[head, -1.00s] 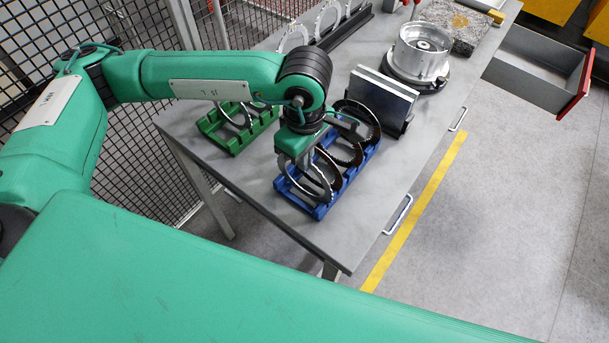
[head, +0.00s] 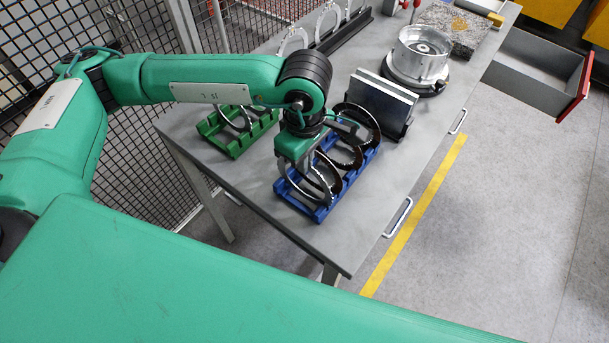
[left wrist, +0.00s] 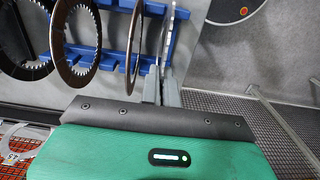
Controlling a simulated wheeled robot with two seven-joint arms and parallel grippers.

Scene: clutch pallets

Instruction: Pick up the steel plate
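The blue pallet (head: 318,213) stands near the front edge of the table and holds upright dark-rimmed rings (head: 362,122). A thin bright steel plate (head: 284,180) stands upright at its near end, beside a dark ring. My left gripper (head: 298,168) points down over this end, with its fingers at the plate's top. In the left wrist view the steel plate (left wrist: 168,42) shows nearly edge-on, and the two grey fingers (left wrist: 162,92) are close together on its rim. A dark ring (left wrist: 136,45) stands close beside it. My right gripper is out of view.
A green pallet (head: 233,143) with rings stands to the left. Flat metal plates in a holder (head: 383,100) and a silver drum (head: 421,55) stand behind the blue pallet. A rack with rings (head: 345,28) lies at the back. The right front of the table is clear.

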